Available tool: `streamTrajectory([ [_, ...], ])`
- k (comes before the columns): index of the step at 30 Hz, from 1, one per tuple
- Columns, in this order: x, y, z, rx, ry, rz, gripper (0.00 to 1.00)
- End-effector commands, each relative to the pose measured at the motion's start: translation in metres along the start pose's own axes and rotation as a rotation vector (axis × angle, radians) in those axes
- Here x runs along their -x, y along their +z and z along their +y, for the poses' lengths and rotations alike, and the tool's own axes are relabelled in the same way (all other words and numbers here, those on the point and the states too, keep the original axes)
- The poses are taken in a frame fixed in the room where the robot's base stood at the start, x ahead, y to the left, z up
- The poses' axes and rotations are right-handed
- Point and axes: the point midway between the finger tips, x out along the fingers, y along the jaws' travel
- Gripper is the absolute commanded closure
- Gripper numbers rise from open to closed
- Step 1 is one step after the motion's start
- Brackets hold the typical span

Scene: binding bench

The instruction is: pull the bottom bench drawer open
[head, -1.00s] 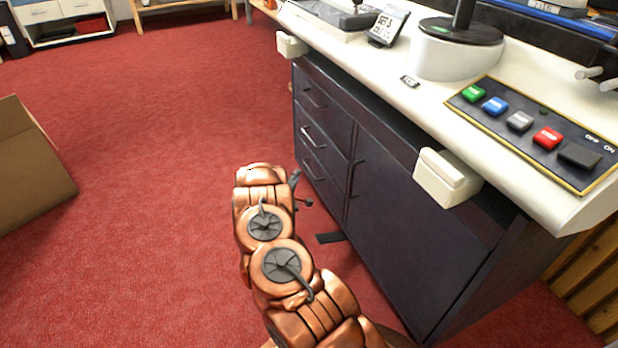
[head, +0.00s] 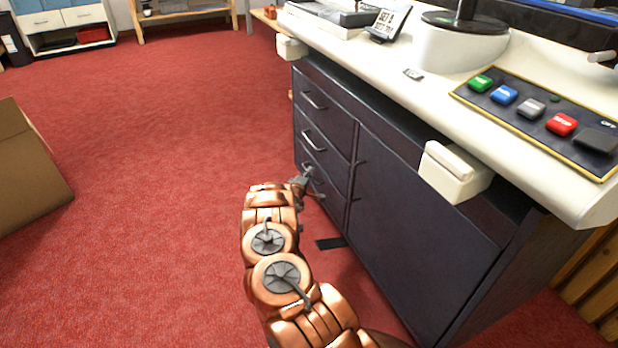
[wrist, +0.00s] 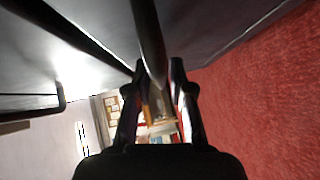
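The dark bench cabinet has three stacked drawers at its left end in the head view. The bottom bench drawer (head: 330,206) is the lowest and looks shut, flush with the cabinet front. My gripper (head: 308,177) is at this drawer's handle, partly covering it. In the wrist view, the bar of the handle (wrist: 147,35) runs down between the two fingers of my gripper (wrist: 158,68). The fingers stand apart, one on each side of the bar, with what look like narrow gaps. Whether either finger touches the bar is not clear.
The middle drawer (head: 322,157) and top drawer (head: 324,104) are above, both shut. A cabinet door (head: 415,235) is to the right. The white benchtop (head: 440,95) overhangs them. Open red carpet (head: 150,170) lies left, with a cardboard box (head: 28,170) at the edge.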

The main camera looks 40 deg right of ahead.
Motion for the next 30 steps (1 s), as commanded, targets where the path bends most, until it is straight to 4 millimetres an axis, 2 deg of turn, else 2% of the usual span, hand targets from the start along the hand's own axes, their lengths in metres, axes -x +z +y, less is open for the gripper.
streamTrajectory([
  [12, -0.0046, -0.0001, -0.0005, 0.0, -0.002, 0.001, 0.78],
  [19, -0.0045, -0.0003, -0.0004, 0.0, -0.002, 0.001, 1.0],
  [30, -0.0045, -0.0004, -0.0001, 0.0, -0.001, 0.001, 1.0],
])
